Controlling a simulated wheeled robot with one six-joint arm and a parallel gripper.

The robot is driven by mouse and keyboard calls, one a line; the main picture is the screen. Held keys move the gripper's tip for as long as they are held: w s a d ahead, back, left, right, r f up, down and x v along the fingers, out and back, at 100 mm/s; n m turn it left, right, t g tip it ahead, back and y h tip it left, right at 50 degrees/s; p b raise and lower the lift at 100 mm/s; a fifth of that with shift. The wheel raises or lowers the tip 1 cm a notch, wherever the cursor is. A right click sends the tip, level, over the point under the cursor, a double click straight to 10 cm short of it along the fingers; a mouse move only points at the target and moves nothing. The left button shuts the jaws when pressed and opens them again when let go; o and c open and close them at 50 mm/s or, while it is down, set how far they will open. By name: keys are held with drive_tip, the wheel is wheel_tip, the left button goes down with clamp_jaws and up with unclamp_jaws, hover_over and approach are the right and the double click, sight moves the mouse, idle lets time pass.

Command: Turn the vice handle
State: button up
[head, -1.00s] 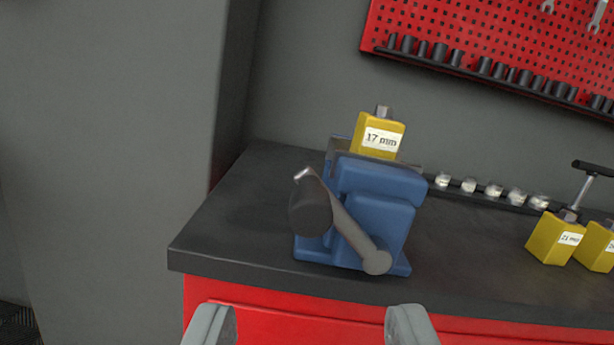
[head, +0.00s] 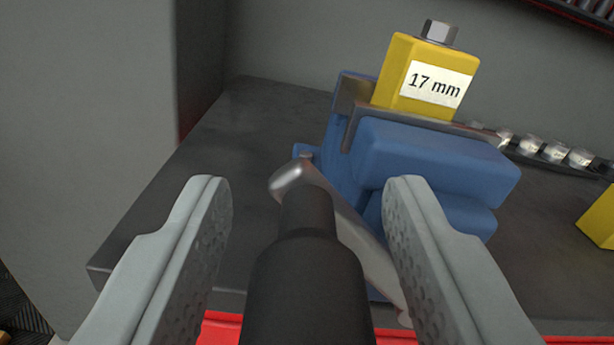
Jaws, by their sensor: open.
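The blue vice (head: 425,165) stands on the dark bench top near its left end. It holds a yellow block (head: 428,77) labelled 17 mm with a hex bolt head on top. The vice handle has a grey metal crank arm (head: 357,235) sloping down to the right and a black grip (head: 308,285) that points towards me. My gripper (head: 308,195) is open, with one finger on each side of the black grip. A gap shows between the grip and each finger. The lower end of the crank arm is partly hidden behind the right finger.
Another yellow block (head: 600,222) is cut off at the right edge. A row of shiny sockets (head: 555,150) lies along the back right. The bench top (head: 235,130) is clear left of the vice, beside a grey wall pillar (head: 90,120).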

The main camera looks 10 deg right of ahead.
drive_tip(key=shift+w, duration=0.1)
drive_tip(key=shift+c, duration=0.3)
clamp_jaws()
